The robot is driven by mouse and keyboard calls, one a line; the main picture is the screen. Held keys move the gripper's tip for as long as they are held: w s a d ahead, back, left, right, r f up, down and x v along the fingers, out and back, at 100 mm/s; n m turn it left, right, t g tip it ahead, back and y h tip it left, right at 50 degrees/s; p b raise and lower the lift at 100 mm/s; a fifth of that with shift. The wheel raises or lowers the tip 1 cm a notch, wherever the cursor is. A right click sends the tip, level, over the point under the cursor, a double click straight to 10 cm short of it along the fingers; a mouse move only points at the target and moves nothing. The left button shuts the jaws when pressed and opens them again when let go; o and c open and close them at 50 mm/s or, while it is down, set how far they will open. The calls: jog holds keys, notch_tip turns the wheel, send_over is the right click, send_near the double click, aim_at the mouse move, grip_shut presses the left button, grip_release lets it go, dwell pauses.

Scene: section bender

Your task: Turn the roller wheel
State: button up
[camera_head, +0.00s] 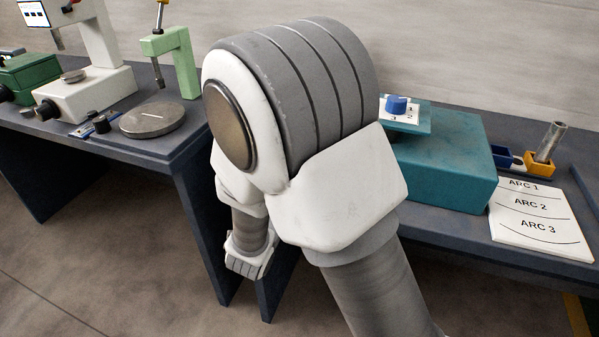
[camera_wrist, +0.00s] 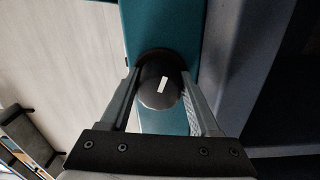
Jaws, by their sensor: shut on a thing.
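In the wrist view, a dark round roller wheel (camera_wrist: 160,86) with a white mark on its face sits on a teal machine body. My gripper (camera_wrist: 160,92) is shut on it, one finger on each side. In the head view the teal section bender (camera_head: 440,160) stands on the bench, with a blue knob (camera_head: 396,105) on its top plate beside numbers. My arm covers its left part, so the wheel and my fingertips are hidden there.
A white sheet (camera_head: 538,222) marked ARC 1, ARC 2 and ARC 3 lies right of the bender. Blue and orange bins (camera_head: 541,167) stand behind it. A second bench (camera_head: 150,150) at left holds a grey disc (camera_head: 152,119), a green stand (camera_head: 177,60) and other equipment.

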jog(key=o, duration=1.4)
jog(key=shift+c, duration=0.2)
jog(key=shift+r+p, duration=0.1)
jog(key=shift+p, duration=0.25)
